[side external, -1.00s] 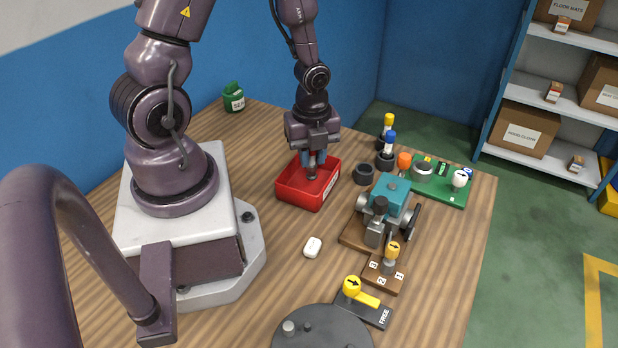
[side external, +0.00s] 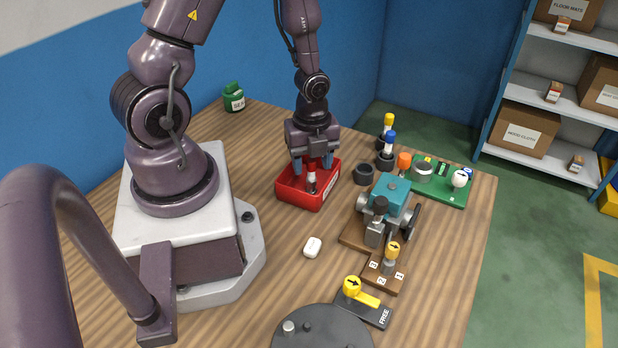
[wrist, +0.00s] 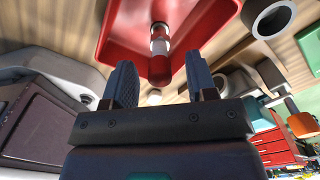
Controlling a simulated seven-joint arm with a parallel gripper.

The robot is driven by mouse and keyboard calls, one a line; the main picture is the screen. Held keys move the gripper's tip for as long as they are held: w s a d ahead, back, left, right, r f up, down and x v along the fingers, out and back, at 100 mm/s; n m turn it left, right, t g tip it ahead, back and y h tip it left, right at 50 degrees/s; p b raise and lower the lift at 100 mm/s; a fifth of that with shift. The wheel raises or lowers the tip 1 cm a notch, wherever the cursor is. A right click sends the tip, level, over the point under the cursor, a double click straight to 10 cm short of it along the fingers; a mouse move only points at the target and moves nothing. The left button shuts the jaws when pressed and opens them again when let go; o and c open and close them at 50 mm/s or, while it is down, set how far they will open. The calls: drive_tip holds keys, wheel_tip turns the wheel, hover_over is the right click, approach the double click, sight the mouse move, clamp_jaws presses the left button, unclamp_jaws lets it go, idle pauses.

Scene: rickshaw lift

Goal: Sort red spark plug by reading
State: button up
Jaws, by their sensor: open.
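The red spark plug (side external: 312,179), with a red top, a white band and a grey lower end, stands roughly upright inside the red tray (side external: 291,200). It also shows in the wrist view (wrist: 160,45) against the tray floor. My gripper (side external: 312,164) is open above the tray, its two blue fingers on either side of the plug with gaps between. In the wrist view my gripper (wrist: 160,70) shows spread fingers and nothing held. A teal device (side external: 391,196) on a wooden base stands right of the tray. A yellow-capped selector (side external: 392,249) stands by the numbers 1, 2, 3.
A green board (side external: 447,192) with a metal ring and coloured parts lies at the right. Dark ring holders (side external: 364,174) stand behind the device. A yellow lever (side external: 360,296) marked FREE and a dark round plate (side external: 325,328) are in front.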

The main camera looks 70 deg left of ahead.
wheel_tip(320, 180, up, 13)
idle(0.5)
drive_tip(key=shift+f, duration=0.1)
drive_tip(key=s+d+r+n+t, duration=0.2)
drive_tip(key=d+r+n, duration=0.3)
drive_tip(key=r+n, duration=0.3)
drive_tip(key=s+d+r+n+t, duration=0.2)
drive_tip(key=d+r+n+t, duration=0.1)
drive_tip(key=r+n, duration=0.4)
drive_tip(key=shift+s+d+r+n+t, duration=0.15)
drive_tip(key=shift+d+r+n+t, duration=0.2)
drive_tip(key=shift+d+n, duration=0.85)
drive_tip(key=shift+a+n, duration=0.3)
drive_tip(key=shift+a, duration=0.05)
